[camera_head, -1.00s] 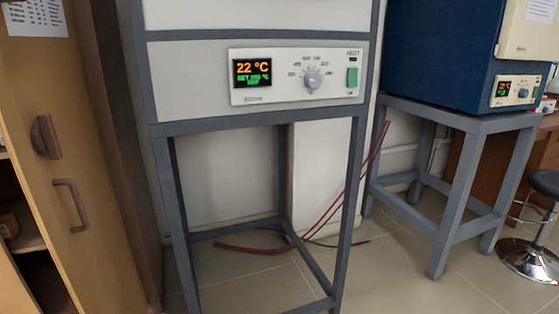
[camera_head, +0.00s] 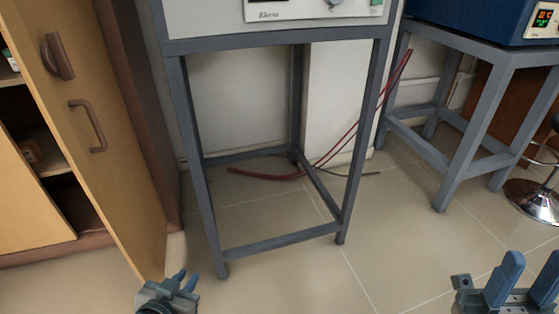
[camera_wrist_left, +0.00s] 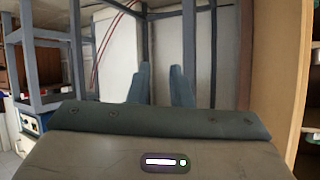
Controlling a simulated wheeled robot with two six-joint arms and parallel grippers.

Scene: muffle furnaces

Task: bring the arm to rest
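My left gripper (camera_head: 187,279) shows at the bottom left of the head view, near the foot of the open wooden cabinet door. Its two blue fingers stand a little apart with nothing between them. The same fingers show in the left wrist view (camera_wrist_left: 160,82), with a gap between them and furnace stand legs beyond. My right gripper (camera_head: 528,275) is at the bottom right edge of the head view, partly cut off. Its blue fingers are apart and empty, over the floor. The rest of both arms is out of the head view.
A grey metal stand (camera_head: 280,239) carries a white furnace (camera_head: 205,18). A blue furnace (camera_head: 490,18) sits on another stand (camera_head: 460,157) at the right. An open cabinet door (camera_head: 115,160) is at the left. Red cables (camera_head: 270,177) lie behind the near stand. Tiled floor in front is clear.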

